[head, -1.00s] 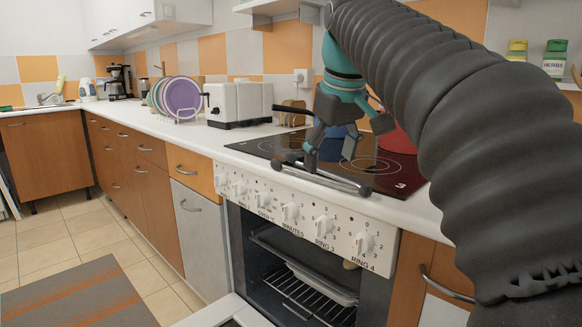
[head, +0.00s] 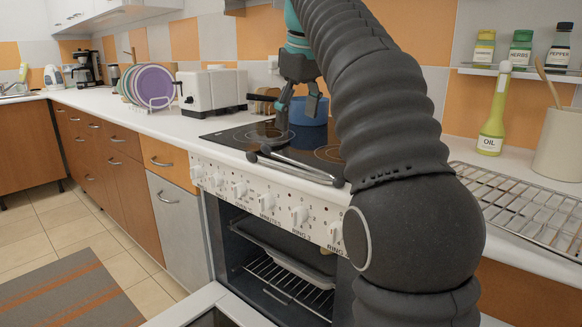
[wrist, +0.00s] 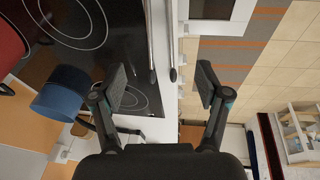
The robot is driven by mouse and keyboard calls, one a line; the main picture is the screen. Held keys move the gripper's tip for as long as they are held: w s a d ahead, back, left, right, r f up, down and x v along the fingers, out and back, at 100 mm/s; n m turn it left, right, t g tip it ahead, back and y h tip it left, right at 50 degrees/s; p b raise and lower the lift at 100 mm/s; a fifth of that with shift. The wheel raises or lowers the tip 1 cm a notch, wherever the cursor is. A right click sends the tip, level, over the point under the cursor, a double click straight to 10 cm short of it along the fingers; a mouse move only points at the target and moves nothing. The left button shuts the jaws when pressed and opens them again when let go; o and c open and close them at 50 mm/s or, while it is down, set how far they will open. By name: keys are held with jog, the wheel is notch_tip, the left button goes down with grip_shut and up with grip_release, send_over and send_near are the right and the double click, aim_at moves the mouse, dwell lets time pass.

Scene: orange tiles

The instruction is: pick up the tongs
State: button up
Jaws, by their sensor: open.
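The tongs (head: 300,167) lie along the front edge of the hob, two thin grey arms with dark rounded tips at the left end. In the wrist view the tongs (wrist: 151,45) have their two tips pointing toward my gripper, with a gap between the arms. My gripper (head: 298,112) is open and empty, above the hob and behind the tongs in the head view. In the wrist view my gripper (wrist: 162,85) has its fingers wide apart, one on each side of the tips in the picture. The fingers do not appear to touch the tongs.
A blue pot (head: 308,112) stands on the hob behind my gripper; a red pot (wrist: 9,48) shows in the wrist view. The toaster (head: 212,92) and plate rack are left. The oven below is open. An oil bottle (head: 493,120) and wire rack (head: 520,205) are right.

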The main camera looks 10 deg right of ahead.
jog(key=x, duration=1)
jog(key=shift+w+f, duration=0.1)
jog(key=shift+f, duration=0.2)
jog(key=c, duration=1.3)
jog(key=shift+r, duration=0.1)
